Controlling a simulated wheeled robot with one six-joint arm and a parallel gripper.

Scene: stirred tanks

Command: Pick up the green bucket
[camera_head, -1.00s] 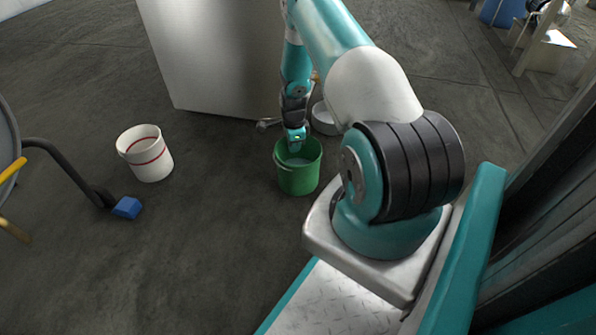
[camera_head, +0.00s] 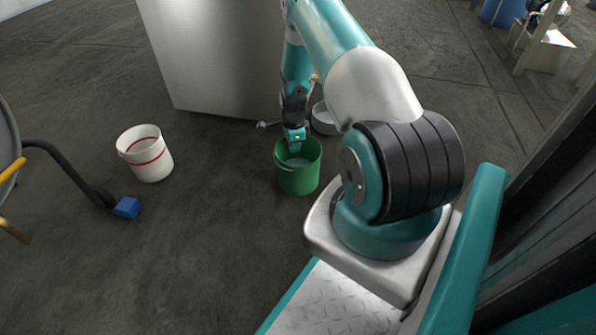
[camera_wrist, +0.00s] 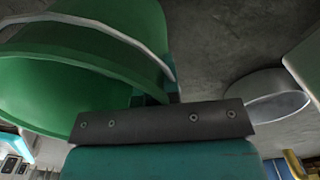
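The green bucket (camera_head: 298,178) stands upright on the floor in the head view, left of my arm's base, with something pale inside. My gripper (camera_head: 296,146) points down at the bucket's far rim, with its tip at or just inside the opening. In the wrist view the bucket (camera_wrist: 62,88) fills the upper left, with a pale curved band, perhaps its handle, across it. Beside its wall a small dark part of my gripper (camera_wrist: 170,92) shows behind the dark plate. The fingertips are mostly hidden, so I cannot tell whether they grip the rim.
A white bucket (camera_head: 146,160) with a red stripe stands to the left. A large metal cabinet or tank (camera_head: 215,60) stands behind the green bucket. A pale round bowl (camera_head: 324,120) lies close behind it on the right. A blue block (camera_head: 127,208) with a dark bar is at left.

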